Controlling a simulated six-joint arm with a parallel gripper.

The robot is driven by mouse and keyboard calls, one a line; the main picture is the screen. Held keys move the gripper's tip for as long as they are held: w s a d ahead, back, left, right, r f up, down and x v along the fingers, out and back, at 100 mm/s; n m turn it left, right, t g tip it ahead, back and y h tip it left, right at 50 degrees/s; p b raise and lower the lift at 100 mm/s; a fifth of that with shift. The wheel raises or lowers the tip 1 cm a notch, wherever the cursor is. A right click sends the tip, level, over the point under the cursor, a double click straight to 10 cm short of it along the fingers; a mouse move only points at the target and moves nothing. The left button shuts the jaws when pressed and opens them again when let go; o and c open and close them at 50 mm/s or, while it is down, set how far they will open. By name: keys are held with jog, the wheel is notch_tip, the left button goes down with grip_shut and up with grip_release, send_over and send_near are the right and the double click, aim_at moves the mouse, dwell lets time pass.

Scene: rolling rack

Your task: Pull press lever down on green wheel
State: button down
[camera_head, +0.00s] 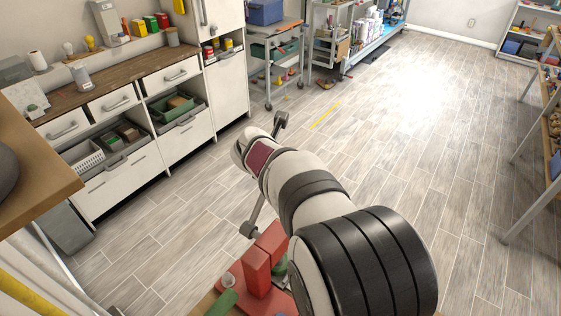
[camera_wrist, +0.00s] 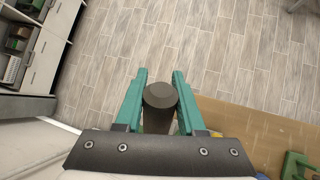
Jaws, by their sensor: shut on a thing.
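The red press (camera_head: 257,272) stands at the bottom middle of the head view. A small part of the green wheel (camera_head: 281,267) shows beside it, mostly hidden by my arm. A grey lever bar (camera_head: 256,212) slants up behind my wrist. Its lower end has a dark block, and a dark end piece (camera_head: 281,121) shows above my wrist. In the wrist view my gripper (camera_wrist: 159,80) has its teal fingers on both sides of a dark round knob (camera_wrist: 160,95), shut on it. My arm hides the gripper in the head view, and I cannot tell which lever end it holds.
A wooden bench top (camera_wrist: 255,130) lies at the lower right of the wrist view, with a green part (camera_wrist: 296,166) on it. White drawer cabinets (camera_head: 130,125) stand at the left. A wooden shelf edge (camera_head: 45,180) juts in nearby. The floor beyond is open.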

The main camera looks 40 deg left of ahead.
jog(key=shift+w+f+g, duration=0.2)
jog(key=shift+g, duration=0.1)
jog(key=c, duration=0.5)
grip_release()
jog(key=v, duration=1.5)
jog(key=shift+s+r, duration=0.25)
jog(key=shift+s, duration=0.05)
